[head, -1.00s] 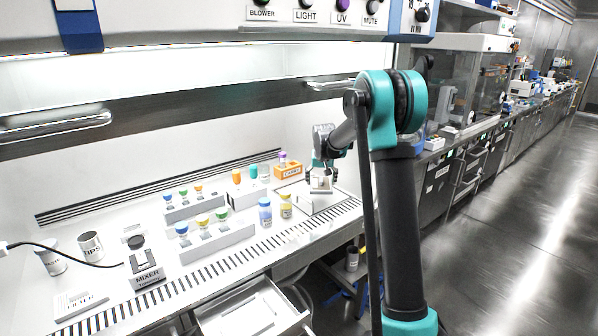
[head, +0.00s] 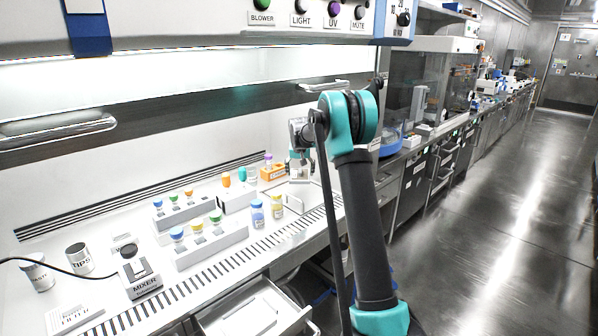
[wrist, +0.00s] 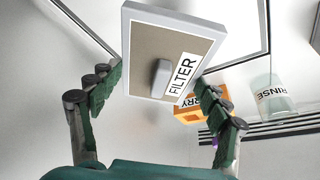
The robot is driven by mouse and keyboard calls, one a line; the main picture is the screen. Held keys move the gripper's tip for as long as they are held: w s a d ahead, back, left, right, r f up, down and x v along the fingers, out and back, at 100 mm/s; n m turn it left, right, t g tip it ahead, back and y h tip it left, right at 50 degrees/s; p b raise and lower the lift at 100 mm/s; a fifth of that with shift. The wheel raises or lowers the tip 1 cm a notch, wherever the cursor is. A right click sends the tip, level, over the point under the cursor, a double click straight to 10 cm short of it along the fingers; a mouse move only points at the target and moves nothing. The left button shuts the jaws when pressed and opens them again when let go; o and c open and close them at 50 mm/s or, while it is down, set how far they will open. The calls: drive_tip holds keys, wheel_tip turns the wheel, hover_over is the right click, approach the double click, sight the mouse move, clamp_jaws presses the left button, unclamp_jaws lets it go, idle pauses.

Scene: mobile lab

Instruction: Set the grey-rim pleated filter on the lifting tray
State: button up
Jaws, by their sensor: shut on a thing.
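A flat filter (wrist: 150,52) with a light grey rim, a brownish-grey face, a raised grip and a FILTER label fills the upper middle of the wrist view. My gripper (wrist: 160,92) is shut on it, with a green-padded finger at each side. In the head view my gripper (head: 300,178) is at the right end of the bench, over a dark-outlined square panel (head: 322,191). Part of that outline also shows behind the filter in the wrist view. I cannot tell whether this panel is the lifting tray. My arm and the small scale hide the filter's underside and its height above the panel.
An orange rack (head: 272,172) and a glass RINSE beaker (wrist: 272,100) stand close to the gripper. Blue-capped (head: 257,214) and yellow (head: 277,205) bottles stand in front. Vial racks, a mixer (head: 140,280) and another FILTER-labelled item (head: 75,316) are left. A drawer (head: 255,310) is open below.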

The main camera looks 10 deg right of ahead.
sight(300, 191)
drive_tip(key=shift+f, duration=3)
drive_tip(key=shift+f, duration=0.55)
drive_tip(key=o, duration=1.3)
drive_tip(key=shift+o, duration=0.2)
drive_tip(key=v, duration=0.7)
drive_tip(key=shift+s+r, duration=0.15)
drive_tip(key=shift+r, duration=0.05)
